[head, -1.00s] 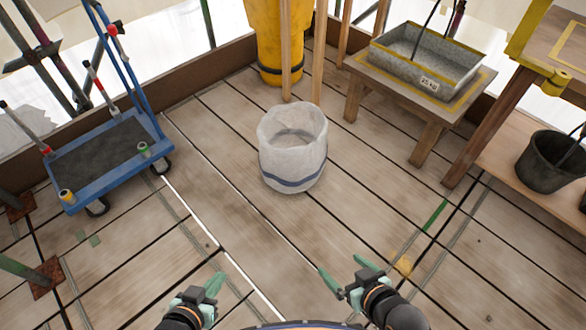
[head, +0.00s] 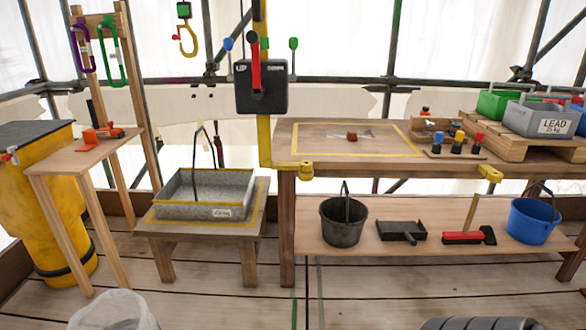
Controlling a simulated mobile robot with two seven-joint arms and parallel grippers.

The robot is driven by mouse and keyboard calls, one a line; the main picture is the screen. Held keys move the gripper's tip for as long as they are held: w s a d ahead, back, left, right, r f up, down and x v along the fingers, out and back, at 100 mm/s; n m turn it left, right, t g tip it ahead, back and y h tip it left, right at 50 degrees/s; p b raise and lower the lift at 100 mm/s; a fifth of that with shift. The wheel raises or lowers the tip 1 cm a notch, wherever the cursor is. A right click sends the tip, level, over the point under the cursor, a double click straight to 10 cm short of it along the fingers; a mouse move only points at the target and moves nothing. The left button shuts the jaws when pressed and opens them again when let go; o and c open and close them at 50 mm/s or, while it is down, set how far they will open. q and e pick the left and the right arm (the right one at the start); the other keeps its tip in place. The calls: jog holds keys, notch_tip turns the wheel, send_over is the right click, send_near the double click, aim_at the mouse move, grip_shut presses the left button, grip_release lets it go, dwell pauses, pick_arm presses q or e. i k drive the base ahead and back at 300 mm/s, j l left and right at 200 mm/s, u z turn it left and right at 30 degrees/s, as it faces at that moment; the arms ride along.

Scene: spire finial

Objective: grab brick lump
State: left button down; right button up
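A small reddish-brown lump (head: 352,136), which looks like the brick lump, sits on the wooden workbench (head: 297,160). It lies on or beside a clear, shiny sheet (head: 338,133) inside a yellow taped rectangle. It is small in the head view, so its exact shape is hard to tell. Neither of my grippers is in view now, so their distance from the lump does not show.
A lever box (head: 262,88) on a yellow post stands at the bench's left front corner. Right of the lump are a rack of coloured-top pieces (head: 459,145) and a grey lead box (head: 540,119). The lower shelf (head: 300,235) holds buckets. A metal tray (head: 175,198) sits left.

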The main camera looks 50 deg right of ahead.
aim_at(352, 134)
jog(key=z, duration=2)
